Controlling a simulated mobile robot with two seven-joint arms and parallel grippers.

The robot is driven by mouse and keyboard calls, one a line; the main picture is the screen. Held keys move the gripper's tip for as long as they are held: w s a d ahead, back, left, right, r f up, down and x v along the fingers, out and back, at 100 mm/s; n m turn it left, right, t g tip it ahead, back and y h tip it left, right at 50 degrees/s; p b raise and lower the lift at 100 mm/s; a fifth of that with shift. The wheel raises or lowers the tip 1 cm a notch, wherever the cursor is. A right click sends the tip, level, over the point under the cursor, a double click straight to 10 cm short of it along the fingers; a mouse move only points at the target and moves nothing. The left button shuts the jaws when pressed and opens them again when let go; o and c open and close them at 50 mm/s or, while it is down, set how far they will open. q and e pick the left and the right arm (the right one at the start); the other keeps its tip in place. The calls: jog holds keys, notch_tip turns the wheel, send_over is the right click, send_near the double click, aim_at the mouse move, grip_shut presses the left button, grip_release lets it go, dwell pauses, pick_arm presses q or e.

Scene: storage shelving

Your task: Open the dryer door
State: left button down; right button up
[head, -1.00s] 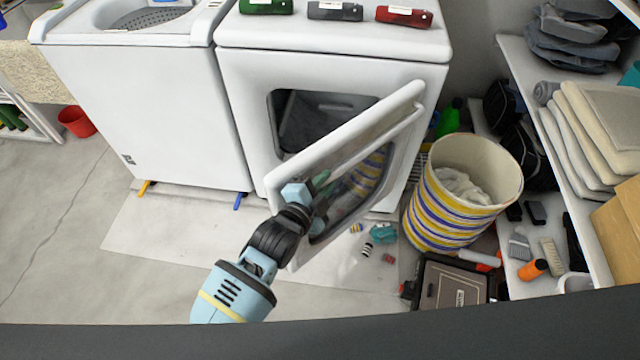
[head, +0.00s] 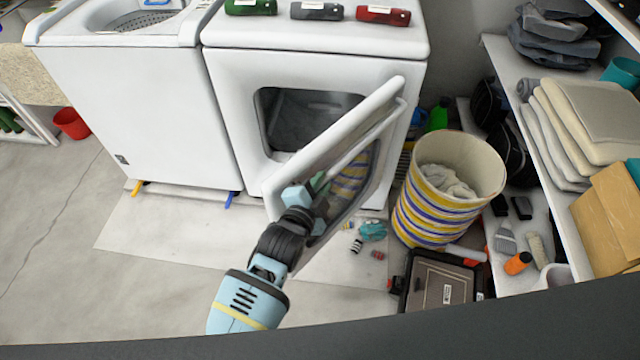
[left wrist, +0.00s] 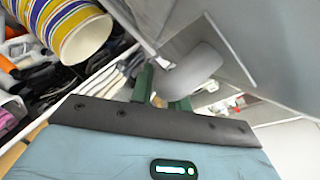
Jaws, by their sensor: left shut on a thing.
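The white dryer (head: 230,90) stands in the middle of the head view. Its door (head: 345,125) is ajar, swung out toward me on its right side, and the dark drum opening (head: 300,115) shows behind it. My left gripper (head: 315,190) is at the door's free left edge, shut on the door's edge; its exact hold is partly hidden by the wrist. In the left wrist view, green fingers (left wrist: 163,95) sit against a rounded grey-white part of the door (left wrist: 195,70). My right gripper is not in view.
A striped laundry basket (head: 425,205) stands right of the door, with a dark case (head: 445,285) in front of it. Small items lie on the floor below the door. A washer (head: 140,110) stands to the left. Shelves (head: 545,140) line the right. The floor at left is clear.

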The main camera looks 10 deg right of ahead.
pick_arm(q)
jog(key=c, duration=1.3)
grip_release()
jog(key=shift+c, duration=0.2)
jog(key=v, duration=0.8)
jog(key=shift+p, duration=0.45)
jog(key=shift+d, duration=0.1)
